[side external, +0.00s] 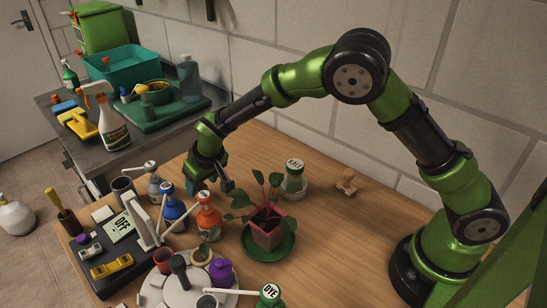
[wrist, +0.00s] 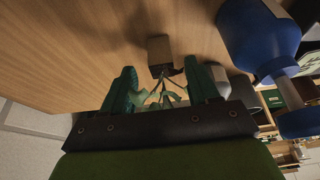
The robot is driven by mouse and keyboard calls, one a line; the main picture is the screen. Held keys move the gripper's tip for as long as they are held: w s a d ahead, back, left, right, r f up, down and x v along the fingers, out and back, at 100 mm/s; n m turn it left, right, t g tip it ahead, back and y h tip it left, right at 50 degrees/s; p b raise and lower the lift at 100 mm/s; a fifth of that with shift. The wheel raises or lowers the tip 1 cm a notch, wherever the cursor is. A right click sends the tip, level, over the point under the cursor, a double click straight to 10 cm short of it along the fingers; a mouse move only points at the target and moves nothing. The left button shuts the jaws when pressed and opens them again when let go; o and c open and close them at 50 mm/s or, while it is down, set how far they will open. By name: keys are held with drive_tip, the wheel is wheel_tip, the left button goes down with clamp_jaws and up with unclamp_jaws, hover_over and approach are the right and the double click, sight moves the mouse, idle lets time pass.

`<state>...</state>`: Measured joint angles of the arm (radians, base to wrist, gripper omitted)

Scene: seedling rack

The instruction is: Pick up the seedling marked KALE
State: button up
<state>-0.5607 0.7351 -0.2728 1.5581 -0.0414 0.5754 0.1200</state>
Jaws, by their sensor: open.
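In the wrist view a small seedling with thin green stems and leaves (wrist: 167,97) rises from a brown block-shaped base (wrist: 158,48). Its stems and leaves lie between the two green fingers of my gripper (wrist: 164,74). The fingers stand apart on either side, with no clear contact. In the side view my gripper (side external: 212,187) points down over the table, behind the blue and orange bottles. I cannot make out this seedling there.
A blue bottle (wrist: 258,35) is close on the right in the wrist view.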

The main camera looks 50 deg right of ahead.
sight(201, 186)
drive_tip(key=x, duration=0.3)
drive_tip(key=shift+a+f, duration=0.15)
drive_tip(key=shift+f, duration=0.05)
drive_tip(key=c, duration=1)
drive_tip(key=shift+r, duration=0.2)
